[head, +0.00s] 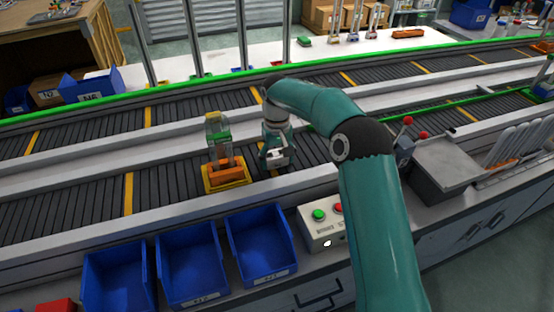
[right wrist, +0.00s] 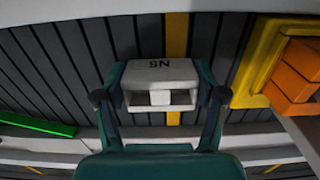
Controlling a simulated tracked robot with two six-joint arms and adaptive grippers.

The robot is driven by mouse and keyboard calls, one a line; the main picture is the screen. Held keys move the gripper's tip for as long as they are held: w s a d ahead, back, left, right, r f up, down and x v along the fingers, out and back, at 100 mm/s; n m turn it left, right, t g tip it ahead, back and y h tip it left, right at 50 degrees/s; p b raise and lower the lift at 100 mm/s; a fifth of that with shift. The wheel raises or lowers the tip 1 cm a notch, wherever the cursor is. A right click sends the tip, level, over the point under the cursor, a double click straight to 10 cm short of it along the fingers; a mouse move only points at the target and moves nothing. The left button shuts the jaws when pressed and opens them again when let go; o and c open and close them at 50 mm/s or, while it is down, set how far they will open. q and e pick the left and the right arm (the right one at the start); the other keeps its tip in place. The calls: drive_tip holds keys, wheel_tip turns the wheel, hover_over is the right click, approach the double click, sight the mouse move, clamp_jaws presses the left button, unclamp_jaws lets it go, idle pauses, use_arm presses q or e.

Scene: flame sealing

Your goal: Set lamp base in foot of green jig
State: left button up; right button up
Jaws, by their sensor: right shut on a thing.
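My right gripper (head: 277,160) is shut on a pale grey block (right wrist: 160,75) with dark lettering, probably the lamp base. In the right wrist view the block sits between the two teal fingers, above the dark conveyor slats. An upright fixture with a green middle (head: 218,136), probably the green jig, stands on the conveyor just left of the gripper in the head view. It has an orange foot (head: 226,174) on a yellow tray (head: 239,183). The orange foot also shows at the right edge of the right wrist view (right wrist: 296,75), apart from the block. My left gripper is not in view.
Blue bins (head: 262,250) and a box with green and red buttons (head: 318,230) stand along the front edge. Conveyor slats left of the yellow tray are clear. A green rail (right wrist: 35,125) shows in the right wrist view.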

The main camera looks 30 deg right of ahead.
drive_tip(key=shift+c, duration=1.3)
drive_tip(key=shift+r, duration=0.2)
